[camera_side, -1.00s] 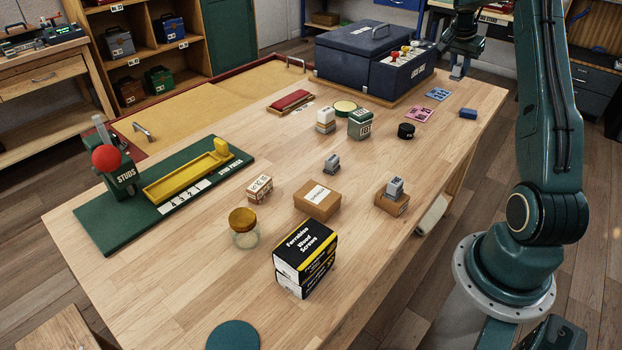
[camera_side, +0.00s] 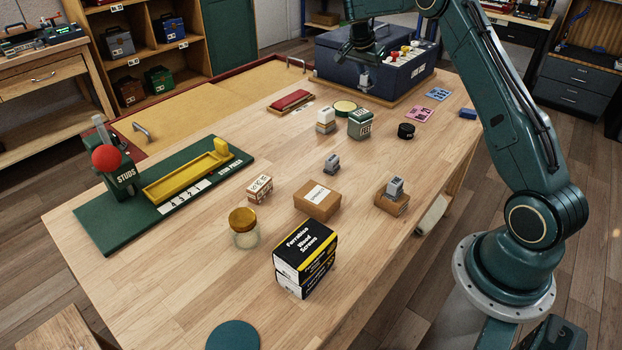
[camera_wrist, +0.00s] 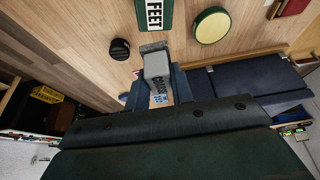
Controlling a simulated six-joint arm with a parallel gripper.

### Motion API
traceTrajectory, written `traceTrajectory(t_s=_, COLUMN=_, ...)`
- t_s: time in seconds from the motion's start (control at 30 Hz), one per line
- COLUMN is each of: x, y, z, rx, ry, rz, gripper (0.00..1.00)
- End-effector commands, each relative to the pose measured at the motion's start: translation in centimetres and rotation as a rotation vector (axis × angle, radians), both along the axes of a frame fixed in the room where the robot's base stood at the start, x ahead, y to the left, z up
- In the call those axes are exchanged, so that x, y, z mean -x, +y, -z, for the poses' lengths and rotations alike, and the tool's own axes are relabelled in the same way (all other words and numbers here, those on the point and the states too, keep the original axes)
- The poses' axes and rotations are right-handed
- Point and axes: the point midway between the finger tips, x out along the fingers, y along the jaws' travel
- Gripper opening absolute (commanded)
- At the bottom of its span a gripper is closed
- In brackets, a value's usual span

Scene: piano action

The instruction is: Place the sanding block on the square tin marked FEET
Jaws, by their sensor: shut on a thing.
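My gripper (camera_side: 366,68) is at the back of the table, in front of the dark blue case. The block also shows under the gripper in the side view (camera_side: 365,83). The green square tin marked FEET (camera_side: 361,126) stands upright on the table, below and nearer the side camera than the block, apart from it. The tin's FEET label shows at the top of the wrist view (camera_wrist: 153,14).
A white-and-tan block stack (camera_side: 325,121), a round green-rimmed tin (camera_side: 345,107) and a black round piece (camera_side: 406,131) stand close around the tin. The blue case (camera_side: 340,55) is behind. Similar grey blocks sit on the table (camera_side: 332,164) and on a brown box (camera_side: 395,187).

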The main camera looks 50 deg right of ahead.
Motion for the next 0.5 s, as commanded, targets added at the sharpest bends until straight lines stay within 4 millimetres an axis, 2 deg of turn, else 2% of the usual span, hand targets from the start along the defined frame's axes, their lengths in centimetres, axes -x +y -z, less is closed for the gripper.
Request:
traceTrajectory(t_s=0.27, x=-0.4, y=0.7, z=0.2, rx=0.001, ry=0.000, rz=0.001, gripper=0.00)
traceTrajectory(t_s=0.5, x=-0.4, y=0.6, z=2.2, rx=0.000, ry=0.002, rz=0.000, gripper=0.00)
